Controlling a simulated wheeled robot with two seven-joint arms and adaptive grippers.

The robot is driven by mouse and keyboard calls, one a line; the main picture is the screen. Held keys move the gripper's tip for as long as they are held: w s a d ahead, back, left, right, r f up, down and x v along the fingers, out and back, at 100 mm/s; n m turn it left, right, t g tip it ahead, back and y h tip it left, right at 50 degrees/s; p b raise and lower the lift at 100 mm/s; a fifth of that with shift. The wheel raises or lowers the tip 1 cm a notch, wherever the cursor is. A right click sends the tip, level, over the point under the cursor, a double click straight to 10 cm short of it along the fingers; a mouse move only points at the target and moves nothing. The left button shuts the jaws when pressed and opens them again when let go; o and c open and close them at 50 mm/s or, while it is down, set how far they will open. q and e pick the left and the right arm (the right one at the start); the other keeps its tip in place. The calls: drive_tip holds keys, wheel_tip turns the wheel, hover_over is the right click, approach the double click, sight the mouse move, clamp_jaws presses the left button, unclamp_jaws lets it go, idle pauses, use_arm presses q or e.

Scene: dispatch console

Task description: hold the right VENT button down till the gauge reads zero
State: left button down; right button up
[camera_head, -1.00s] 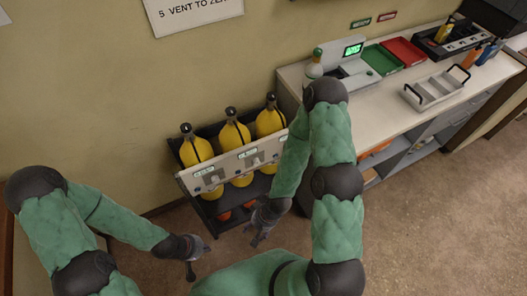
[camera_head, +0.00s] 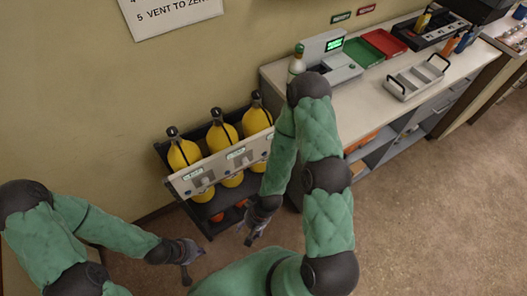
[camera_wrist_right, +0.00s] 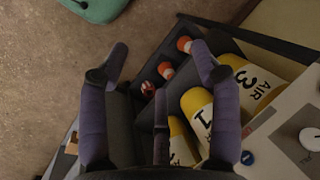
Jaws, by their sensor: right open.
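A dark rack (camera_head: 165,153) holds three yellow air cylinders (camera_head: 221,136), with a pale panel (camera_head: 186,184) across its front. The panel's small labels and fittings are too small to read in the head view, and my right forearm is close to its right end. In the right wrist view, part of the panel shows a round white gauge (camera_wrist_right: 313,138) and a blue round button (camera_wrist_right: 247,157); I cannot tell which button this is, nor the gauge reading. My right gripper (camera_head: 248,238) is open and empty, in front of the rack, apart from the panel. My left gripper (camera_head: 186,272) hangs low at the left, its jaws unclear.
A counter (camera_head: 385,110) at the right carries a device with a green display (camera_head: 334,44), a green tray (camera_head: 363,52), a red tray (camera_head: 384,43) and a handled grey tray (camera_head: 416,78). A wall sign (camera_head: 170,13) hangs above. The carpet (camera_head: 440,210) at right is clear.

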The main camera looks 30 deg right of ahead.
idle(0.4)
clamp_jaws()
idle(1.2)
